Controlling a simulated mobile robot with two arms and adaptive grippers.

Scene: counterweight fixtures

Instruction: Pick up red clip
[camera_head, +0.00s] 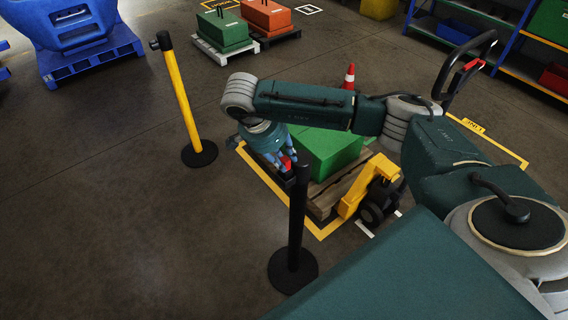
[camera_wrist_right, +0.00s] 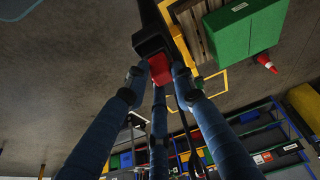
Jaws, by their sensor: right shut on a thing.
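The red clip (camera_head: 288,163) is a small red block at the top of the black post (camera_head: 296,225). In the right wrist view the red clip (camera_wrist_right: 160,70) sits between the fingertips, against the post's black head (camera_wrist_right: 151,40). My right gripper (camera_head: 284,158) reaches down beside the post top, and its blue fingers are shut on the clip. Its fingers (camera_wrist_right: 159,76) close around the clip from several sides. I cannot tell whether the clip is still fastened to the post. My left gripper is not in view.
A green block (camera_head: 328,152) lies on a wooden pallet (camera_head: 325,203) beside the post, with a yellow pallet jack (camera_head: 352,199) at it. A yellow post (camera_head: 180,100) stands to the left. A traffic cone (camera_head: 349,77) is behind my arm.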

